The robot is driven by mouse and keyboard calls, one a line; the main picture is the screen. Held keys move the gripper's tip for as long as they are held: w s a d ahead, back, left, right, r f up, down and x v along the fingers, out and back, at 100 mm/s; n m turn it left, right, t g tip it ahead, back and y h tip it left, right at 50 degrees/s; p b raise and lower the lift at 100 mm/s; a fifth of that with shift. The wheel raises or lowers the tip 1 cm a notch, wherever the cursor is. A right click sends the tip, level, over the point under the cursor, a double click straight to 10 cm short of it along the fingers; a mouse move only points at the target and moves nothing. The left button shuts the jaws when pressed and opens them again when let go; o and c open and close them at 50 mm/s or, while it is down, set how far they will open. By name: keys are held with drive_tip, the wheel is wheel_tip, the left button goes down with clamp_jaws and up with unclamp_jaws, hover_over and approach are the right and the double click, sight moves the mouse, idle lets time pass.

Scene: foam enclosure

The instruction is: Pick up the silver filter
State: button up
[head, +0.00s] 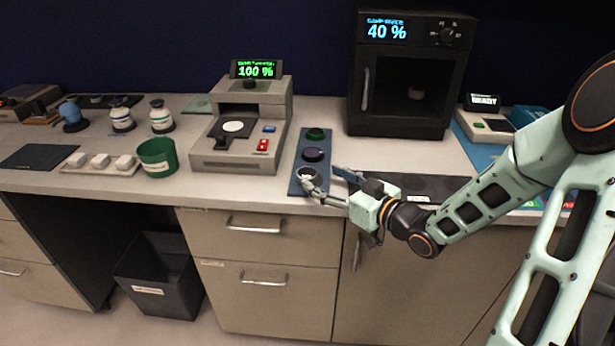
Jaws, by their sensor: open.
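A silver ring-like piece that looks like the silver filter (307,172) sits at the front end of a dark blue tray (296,189) on the counter. A dark round piece (314,154) and a green round piece (316,134) sit behind it in the same tray. My gripper (322,183) reaches in from the right, low over the tray's front end. Its jaws are open, with one finger close to the silver piece and the other to its right. Whether a finger touches the piece cannot be told. The fingers partly cover the piece's front side.
A grey machine reading 100 % (241,150) stands left of the tray. A black oven reading 40 % (403,100) stands behind right. A green cup (157,158) is farther left. A dark flat panel (418,184) lies behind my wrist. The counter's front edge runs below my gripper.

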sight(309, 174)
drive_tip(key=x, duration=0.5)
drive_tip(key=shift+a+f+b, duration=0.2)
drive_tip(key=shift+f+b, duration=0.1)
drive_tip(key=shift+f, duration=0.05)
drive_tip(key=c, duration=1.2)
